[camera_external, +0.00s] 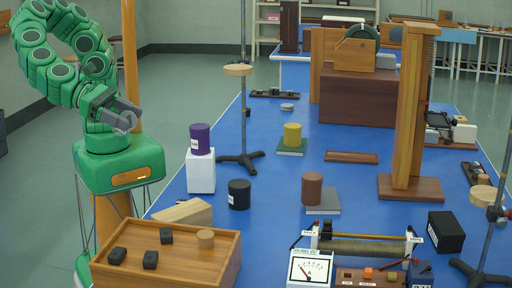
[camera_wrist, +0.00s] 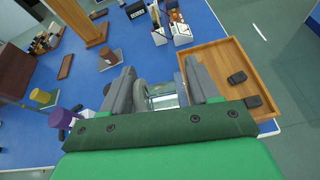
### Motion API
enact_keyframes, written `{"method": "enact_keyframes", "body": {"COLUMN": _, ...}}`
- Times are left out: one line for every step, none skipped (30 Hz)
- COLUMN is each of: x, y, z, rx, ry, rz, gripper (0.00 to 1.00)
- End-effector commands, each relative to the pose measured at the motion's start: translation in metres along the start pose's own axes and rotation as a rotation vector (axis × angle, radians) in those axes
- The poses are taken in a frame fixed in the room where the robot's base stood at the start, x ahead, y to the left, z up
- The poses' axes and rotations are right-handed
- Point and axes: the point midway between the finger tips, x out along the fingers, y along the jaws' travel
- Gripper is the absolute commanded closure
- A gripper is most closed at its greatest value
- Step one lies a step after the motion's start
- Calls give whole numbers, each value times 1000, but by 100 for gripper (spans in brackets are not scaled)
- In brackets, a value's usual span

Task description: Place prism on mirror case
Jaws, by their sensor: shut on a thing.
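My gripper (camera_external: 126,120) is raised at the left, beside the blue bench and above the level of its top. In the wrist view my gripper (camera_wrist: 160,88) is shut on a clear, glassy piece, which I take to be the prism (camera_wrist: 164,98); a grey part shows beside it. The prism cannot be made out in the external view. No object is clearly marked as the mirror case. A pale wooden block (camera_external: 184,213) and a shallow wooden tray (camera_external: 222,266) with small black blocks and a wooden disc stand at the near left; I cannot tell whether either is it.
A purple cylinder (camera_external: 200,139) stands on a white block (camera_external: 201,172). A black cylinder (camera_external: 239,194), a brown cylinder (camera_external: 312,188) and a yellow cylinder (camera_external: 292,135) stand nearby. A retort stand (camera_external: 243,110) and wooden post (camera_external: 408,120) rise high. Meters (camera_external: 310,268) crowd the near edge.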

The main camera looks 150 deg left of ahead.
Motion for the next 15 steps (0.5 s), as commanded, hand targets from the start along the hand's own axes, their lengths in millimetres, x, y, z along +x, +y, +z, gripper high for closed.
{"method": "enact_keyframes", "body": {"x": -4, "y": 0, "z": -1, "rx": -4, "ry": 3, "rz": 8, "gripper": 78}}
{"method": "enact_keyframes", "body": {"x": -6, "y": 0, "z": -1, "rx": -7, "ry": 4, "rz": 13, "gripper": 78}}
{"method": "enact_keyframes", "body": {"x": -9, "y": 1, "z": -1, "rx": -10, "ry": 6, "rz": 22, "gripper": 78}}
{"method": "enact_keyframes", "body": {"x": -11, "y": 2, "z": -1, "rx": -13, "ry": 6, "rz": 29, "gripper": 78}}
{"method": "enact_keyframes", "body": {"x": -13, "y": 4, "z": -1, "rx": -15, "ry": 6, "rz": 37, "gripper": 78}}
{"method": "enact_keyframes", "body": {"x": -15, "y": 4, "z": -1, "rx": -18, "ry": 6, "rz": 44, "gripper": 78}}
{"method": "enact_keyframes", "body": {"x": -17, "y": 5, "z": -1, "rx": -20, "ry": 7, "rz": 48, "gripper": 78}}
{"method": "enact_keyframes", "body": {"x": -19, "y": 5, "z": -2, "rx": -22, "ry": 7, "rz": 52, "gripper": 78}}
{"method": "enact_keyframes", "body": {"x": -21, "y": 6, "z": -2, "rx": -25, "ry": 8, "rz": 58, "gripper": 78}}
{"method": "enact_keyframes", "body": {"x": -22, "y": 6, "z": -2, "rx": -27, "ry": 9, "rz": 64, "gripper": 78}}
{"method": "enact_keyframes", "body": {"x": -24, "y": 7, "z": -2, "rx": -29, "ry": 9, "rz": 70, "gripper": 78}}
{"method": "enact_keyframes", "body": {"x": -26, "y": 8, "z": -2, "rx": -31, "ry": 10, "rz": 77, "gripper": 78}}
{"method": "enact_keyframes", "body": {"x": -28, "y": 9, "z": -2, "rx": -33, "ry": 11, "rz": 82, "gripper": 78}}
{"method": "enact_keyframes", "body": {"x": -29, "y": 9, "z": -2, "rx": -35, "ry": 12, "rz": 85, "gripper": 78}}
{"method": "enact_keyframes", "body": {"x": -32, "y": 9, "z": -2, "rx": -37, "ry": 12, "rz": 90, "gripper": 78}}
